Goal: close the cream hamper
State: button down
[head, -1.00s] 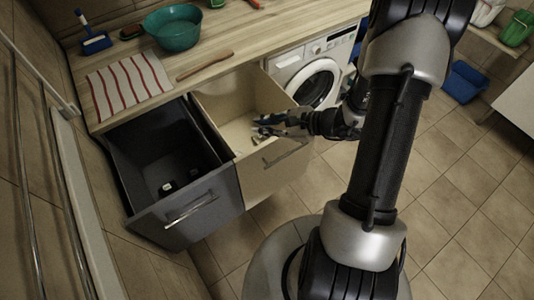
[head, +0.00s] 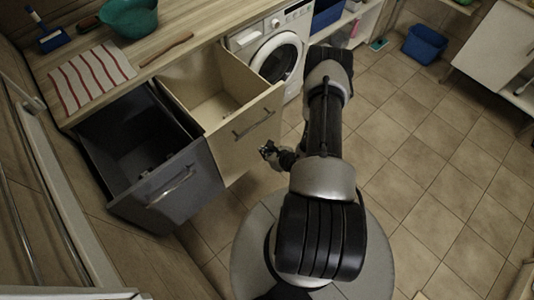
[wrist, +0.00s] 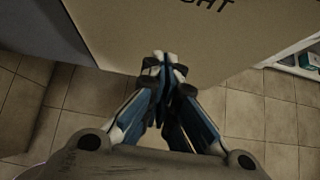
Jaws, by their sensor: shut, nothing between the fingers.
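The cream hamper (head: 245,130) is pulled out from under the counter, and its open top shows a bare pale inside. Its front carries a dark bar handle. In the wrist view the cream front (wrist: 190,30) fills the top, with part of some dark lettering on it. My gripper (head: 268,150) is outside the hamper, low in front of its front panel and below the handle. In the wrist view my gripper (wrist: 163,62) is shut and empty, its tips pointing at the lower edge of the panel. I cannot tell whether they touch it.
A dark grey hamper (head: 185,185) also stands open, left of the cream one. A washing machine (head: 275,55) is to the right. The counter holds a striped cloth (head: 92,75), a teal bowl (head: 130,15) and a wooden utensil (head: 166,48). Tiled floor (head: 430,190) on the right is clear.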

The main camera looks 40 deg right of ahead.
jog(key=shift+w+a+f+b, duration=0.1)
jog(key=shift+w+f+b, duration=0.3)
jog(key=shift+w, duration=0.9)
jog(key=shift+w+f+b, duration=0.15)
jog(key=shift+w+f, duration=0.6)
jog(key=shift+w, duration=0.55)
jog(key=shift+w+a+f+b, duration=0.1)
jog(key=shift+w+f+b, duration=0.3)
jog(key=shift+w, duration=0.9)
jog(key=shift+d+f, duration=0.15)
